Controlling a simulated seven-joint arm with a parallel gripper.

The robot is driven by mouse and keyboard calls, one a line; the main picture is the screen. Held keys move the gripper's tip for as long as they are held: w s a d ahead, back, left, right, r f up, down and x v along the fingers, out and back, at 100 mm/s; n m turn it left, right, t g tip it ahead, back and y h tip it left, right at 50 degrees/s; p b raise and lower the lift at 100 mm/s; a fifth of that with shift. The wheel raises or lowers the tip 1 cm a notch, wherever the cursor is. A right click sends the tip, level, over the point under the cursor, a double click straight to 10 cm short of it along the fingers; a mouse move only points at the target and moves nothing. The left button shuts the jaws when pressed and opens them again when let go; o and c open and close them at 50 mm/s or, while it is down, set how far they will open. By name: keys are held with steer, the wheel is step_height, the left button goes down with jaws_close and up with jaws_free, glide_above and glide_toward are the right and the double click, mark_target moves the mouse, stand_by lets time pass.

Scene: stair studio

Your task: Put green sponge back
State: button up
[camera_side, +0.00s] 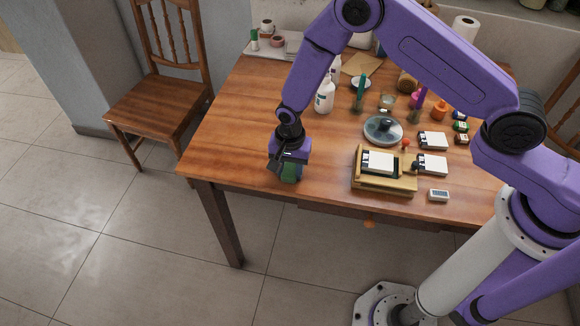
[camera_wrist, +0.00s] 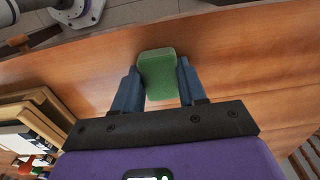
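The green sponge (camera_wrist: 158,76) is a small block with rounded corners. In the wrist view it sits between the two blue-grey fingers of my gripper (camera_wrist: 160,85), which press against its left and right sides. In the side view the sponge (camera_side: 289,173) shows below my gripper (camera_side: 288,165), near the table's front edge. I cannot tell whether its underside touches the table.
On the wooden table (camera_side: 238,125), a wooden tray (camera_side: 385,185) with a white-topped item is to the right. A white bottle (camera_side: 325,95) stands behind my gripper. The table's left part is clear.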

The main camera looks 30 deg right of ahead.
mark_target(290, 170)
steer(key=o, duration=0.4)
steer(key=shift+c, duration=0.2)
steer(key=shift+r, duration=0.1)
step_height(290, 170, up, 12)
steer(key=shift+r, duration=0.1)
